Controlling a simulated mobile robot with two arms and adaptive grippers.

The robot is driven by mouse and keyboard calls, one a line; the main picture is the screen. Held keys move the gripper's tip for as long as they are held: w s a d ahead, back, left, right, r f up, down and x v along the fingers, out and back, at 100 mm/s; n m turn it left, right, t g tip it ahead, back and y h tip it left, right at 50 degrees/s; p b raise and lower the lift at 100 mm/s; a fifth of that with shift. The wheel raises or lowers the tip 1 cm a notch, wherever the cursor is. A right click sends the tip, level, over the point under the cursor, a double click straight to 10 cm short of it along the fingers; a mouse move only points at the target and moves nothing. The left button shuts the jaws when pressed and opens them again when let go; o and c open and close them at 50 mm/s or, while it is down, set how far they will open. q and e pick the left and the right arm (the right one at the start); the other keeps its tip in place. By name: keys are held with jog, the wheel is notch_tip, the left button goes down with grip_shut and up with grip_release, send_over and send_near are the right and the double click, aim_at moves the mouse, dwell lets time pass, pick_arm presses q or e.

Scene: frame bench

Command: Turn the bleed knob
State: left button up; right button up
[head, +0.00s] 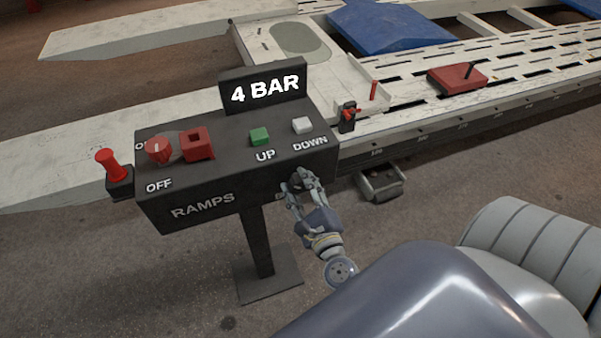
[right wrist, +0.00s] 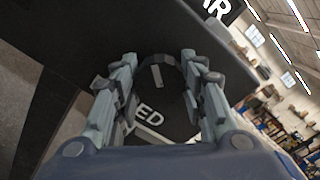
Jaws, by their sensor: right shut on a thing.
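The bleed knob (right wrist: 160,72) is a dark round knob with a pale pointer line, on the front face of the black console (head: 225,195). The end of its label, "ED", shows beside it in the right wrist view. My right gripper (head: 299,182) is shut on the knob, one finger on each side; it also shows in the right wrist view (right wrist: 160,60). In the head view the fingers mostly hide the knob. The display (head: 265,88) on top reads "4 BAR". My left gripper is not in view.
The console top carries a red rotary switch (head: 158,150), a red square guard (head: 197,145), a green UP button (head: 260,137) and a white DOWN button (head: 302,125). A red-handled lever (head: 109,165) stands left, another small lever (head: 348,116) right. The white ramp (head: 190,98) lies behind.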

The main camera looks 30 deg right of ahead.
jog(key=n+p, duration=0.2)
jog(key=n, duration=0.1)
jog(key=shift+r, duration=0.15)
jog(key=shift+w+n+p, duration=0.1)
jog(key=shift+n+p, duration=0.8)
jog(key=shift+n, duration=0.7)
jog(key=o, duration=1.1)
jog(key=shift+f, duration=0.2)
jog(key=shift+c, duration=0.2)
jog(key=v, duration=1.2)
